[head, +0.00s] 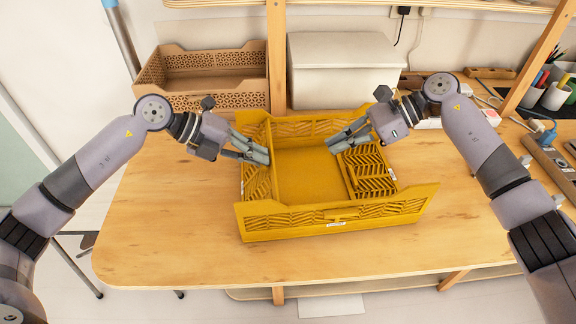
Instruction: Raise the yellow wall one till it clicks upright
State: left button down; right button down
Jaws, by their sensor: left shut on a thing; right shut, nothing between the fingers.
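The yellow folding crate (310,176) stands on the wooden table, its front wall (335,218) upright along the near side. Its left lattice side wall (256,184) leans inward, and its right lattice side wall (372,176) also leans or lies inward; the exact angles are hard to tell. My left gripper (262,155) is shut on the left side wall near its upper edge, and its fingers hide part of it. My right gripper (338,144) is shut and empty above the crate's right part, near the right wall's far end.
A brown perforated crate (205,75) and a white lidded box (340,70) stand behind. Wooden shelf posts rise at the back. Cups with pens (555,95) and small items stand at the right. The table is clear to the left of and before the yellow crate.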

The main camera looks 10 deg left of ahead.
jog(key=shift+n+g+h, duration=0.3)
jog(key=shift+n+h, duration=0.3)
jog(key=shift+n, duration=0.1)
jog(key=x, duration=0.7)
jog(key=s+x, duration=0.1)
jog(key=x, duration=0.2)
jog(key=shift+d+f, duration=0.1)
jog(key=shift+f, duration=0.05)
jog(key=a, duration=0.1)
jog(key=s+a+r, duration=0.1)
jog(key=shift+a+r, duration=0.25)
jog(key=shift+a, duration=0.1)
jog(key=shift+a+r, duration=0.3)
jog(key=shift+a, duration=0.05)
